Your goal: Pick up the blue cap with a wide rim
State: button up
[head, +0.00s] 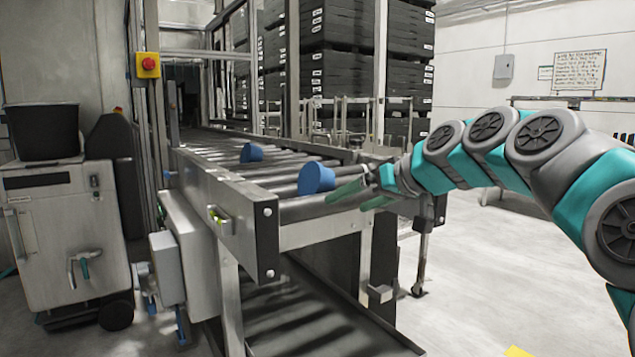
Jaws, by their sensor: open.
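A blue cap with a wide rim (316,178) lies tilted on the roller conveyor (213,167), near its front end. A second, smaller-looking blue cap (251,153) sits farther back and to the left on the rollers. My gripper (348,198) reaches in from the right with its green fingers pointing left. The fingers are apart, with nothing seen between them. The fingertips are close to the right side of the nearer cap; I cannot tell if they touch it.
A metal end plate (266,240) and side rail border the conveyor. Stacked black crates (345,50) stand behind it. A grey cabinet with a black bin (42,132) stands at left. An emergency stop (148,65) is on a post.

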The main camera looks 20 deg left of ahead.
jog(key=t+y, duration=0.1)
send_near(330, 180)
jog(key=a+f, duration=0.1)
jog(key=a, duration=0.1)
jog(key=x, duration=0.3)
jog(key=p+x, duration=0.1)
jog(key=x, duration=0.2)
jog(key=shift+w+d, duration=0.15)
jog(key=shift+w, duration=0.3)
jog(key=shift+a+r+p+x, duration=0.1)
jog(key=shift+p+x, duration=0.15)
jog(key=shift+x, duration=1.2)
jog(key=shift+a+r+p+x, duration=0.1)
jog(key=shift+p+x, duration=0.15)
jog(key=shift+x, duration=1.2)
jog(key=shift+s, duration=0.15)
grip_shut()
